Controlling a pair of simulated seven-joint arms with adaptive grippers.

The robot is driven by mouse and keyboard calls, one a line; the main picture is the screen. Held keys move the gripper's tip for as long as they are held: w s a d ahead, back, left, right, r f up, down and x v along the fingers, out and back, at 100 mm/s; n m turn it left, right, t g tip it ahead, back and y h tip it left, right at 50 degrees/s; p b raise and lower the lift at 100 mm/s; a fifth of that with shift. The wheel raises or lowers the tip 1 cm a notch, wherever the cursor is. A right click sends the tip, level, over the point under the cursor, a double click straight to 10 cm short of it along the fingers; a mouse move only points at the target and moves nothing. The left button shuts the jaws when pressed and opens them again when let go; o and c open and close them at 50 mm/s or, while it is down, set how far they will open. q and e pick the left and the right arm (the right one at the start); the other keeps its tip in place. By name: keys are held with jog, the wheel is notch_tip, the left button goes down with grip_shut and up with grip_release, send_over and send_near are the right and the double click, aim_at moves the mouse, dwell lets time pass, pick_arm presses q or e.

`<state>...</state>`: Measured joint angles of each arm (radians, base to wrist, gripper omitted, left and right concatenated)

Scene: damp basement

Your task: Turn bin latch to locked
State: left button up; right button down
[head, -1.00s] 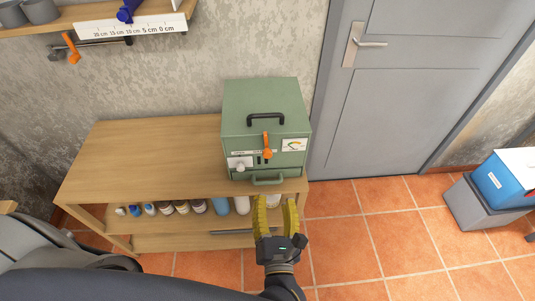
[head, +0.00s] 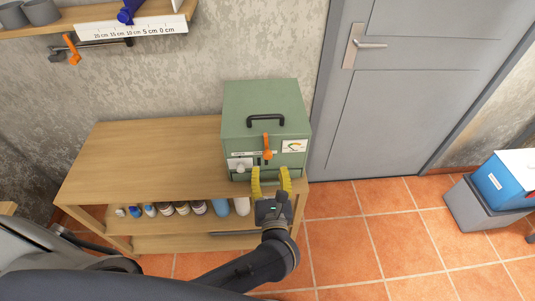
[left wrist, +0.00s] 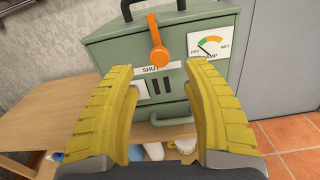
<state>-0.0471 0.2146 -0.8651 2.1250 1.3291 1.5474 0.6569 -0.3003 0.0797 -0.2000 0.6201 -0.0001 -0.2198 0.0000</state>
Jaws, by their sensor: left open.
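The green bin (head: 265,112) stands on the right end of a wooden shelf unit. Its orange latch (head: 267,146) is on the front face, upright with its round end at the bottom in the left wrist view (left wrist: 157,40). A label reading "SHUT" (left wrist: 152,71) sits below the latch, with dark slots under it. My left gripper (head: 271,174) is open and empty, just in front of the bin's lower front. Its yellow fingers (left wrist: 163,98) lie either side of the slots, below the latch and apart from it. My right gripper is not in view.
A dial gauge (head: 294,146) and a white knob panel (head: 240,165) are on the bin's front. A black handle (head: 265,119) is on top. Bottles and jars (head: 182,208) stand on the lower shelf. The wooden top (head: 150,160) left of the bin is clear.

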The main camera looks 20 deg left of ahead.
aim_at(268, 157)
pick_arm(q)
jog(key=x, duration=0.7)
jog(key=shift+w, duration=0.15)
grip_shut()
dwell(0.3)
